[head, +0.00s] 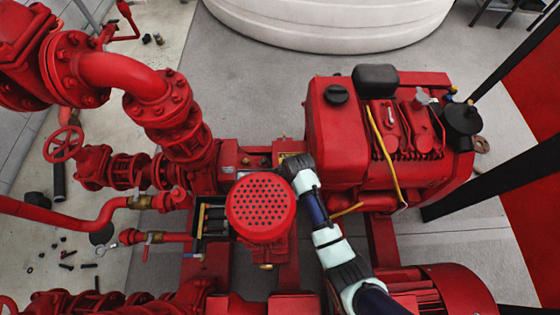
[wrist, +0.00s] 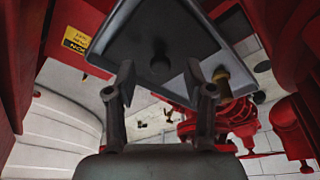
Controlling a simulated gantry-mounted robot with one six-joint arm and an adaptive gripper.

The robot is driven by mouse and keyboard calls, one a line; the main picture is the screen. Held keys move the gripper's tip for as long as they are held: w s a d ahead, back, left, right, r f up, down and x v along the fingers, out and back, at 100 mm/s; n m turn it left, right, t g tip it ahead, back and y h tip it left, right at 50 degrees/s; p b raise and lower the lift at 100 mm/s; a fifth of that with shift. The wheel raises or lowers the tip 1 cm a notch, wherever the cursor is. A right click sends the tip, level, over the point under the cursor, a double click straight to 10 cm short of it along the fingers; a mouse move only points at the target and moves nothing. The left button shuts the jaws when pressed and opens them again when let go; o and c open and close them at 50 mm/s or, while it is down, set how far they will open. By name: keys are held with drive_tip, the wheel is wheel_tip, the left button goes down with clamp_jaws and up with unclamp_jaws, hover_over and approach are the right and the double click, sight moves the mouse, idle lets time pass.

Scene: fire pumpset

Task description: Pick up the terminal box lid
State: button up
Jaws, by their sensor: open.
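A dark grey plate with a paler rim (wrist: 185,28), which looks like the terminal box lid, fills the upper middle of the wrist view. My gripper (wrist: 160,85) is open, with one finger on each side of the knob in the picture. I cannot tell whether the fingers touch the plate; nothing is clamped between them. In the head view my arm ends beside the red pump machinery, and the fingers and the plate are not clearly seen there.
A red perforated round cover (head: 261,206) stands close left of my arm. A red engine (head: 340,140) is to the right. An open black box (head: 213,218) lies left of the cover. A yellow label (wrist: 84,42) and a brass fitting (wrist: 222,76) flank the plate.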

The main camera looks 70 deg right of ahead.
drive_tip(key=shift+x, duration=1.15)
clamp_jaws()
drive_tip(key=shift+r, duration=0.15)
